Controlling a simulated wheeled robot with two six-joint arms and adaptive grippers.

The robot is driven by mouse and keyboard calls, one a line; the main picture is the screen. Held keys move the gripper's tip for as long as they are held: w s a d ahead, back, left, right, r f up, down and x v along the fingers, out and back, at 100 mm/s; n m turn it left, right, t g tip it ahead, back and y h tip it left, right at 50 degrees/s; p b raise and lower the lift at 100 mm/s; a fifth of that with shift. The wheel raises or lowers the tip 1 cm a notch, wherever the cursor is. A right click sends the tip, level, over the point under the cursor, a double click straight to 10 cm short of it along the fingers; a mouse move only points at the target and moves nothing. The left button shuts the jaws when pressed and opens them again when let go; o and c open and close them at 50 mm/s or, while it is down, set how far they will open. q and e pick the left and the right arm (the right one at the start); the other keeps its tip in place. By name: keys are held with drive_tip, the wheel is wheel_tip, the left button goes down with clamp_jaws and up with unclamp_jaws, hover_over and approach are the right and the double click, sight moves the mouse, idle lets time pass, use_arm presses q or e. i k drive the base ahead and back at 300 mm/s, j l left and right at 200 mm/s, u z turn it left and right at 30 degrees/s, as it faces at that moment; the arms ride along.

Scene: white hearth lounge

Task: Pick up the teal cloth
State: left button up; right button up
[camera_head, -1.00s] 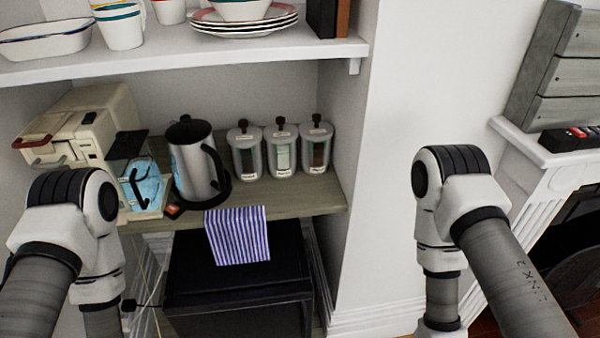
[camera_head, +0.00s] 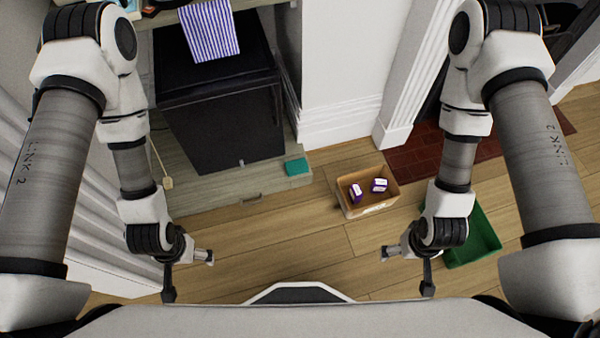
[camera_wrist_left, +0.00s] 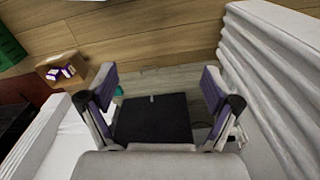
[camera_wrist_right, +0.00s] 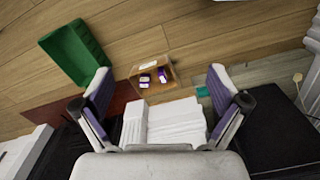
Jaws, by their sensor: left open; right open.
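The teal cloth (camera_head: 297,167) is a small, flat folded piece lying on the front right corner of the low wooden ledge (camera_head: 225,192), beside the black cabinet. A bit of it shows behind the left finger in the left wrist view (camera_wrist_left: 118,91), and beside the right finger in the right wrist view (camera_wrist_right: 202,91). My left gripper (camera_head: 188,276) is open and empty, nearer to me and left of the cloth. My right gripper (camera_head: 407,272) is open and empty, nearer to me and right of the cloth. Neither touches it.
A cardboard box (camera_head: 350,207) with purple-and-white packets and a green bin (camera_head: 482,246) stand on the floor at right. The wooden floor (camera_head: 290,242) between my grippers is clear.

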sight(299, 166)
drive_tip(key=i+l, duration=0.35)
drive_tip(key=l, duration=0.15)
drive_tip(key=i+l+u, duration=0.15)
drive_tip(key=l+u, duration=0.15)
drive_tip(key=u, duration=0.15)
drive_tip(key=i+l+u, duration=0.15)
drive_tip(key=l+u, duration=0.55)
drive_tip(key=u, duration=0.6)
drive_tip(key=i+l, duration=0.05)
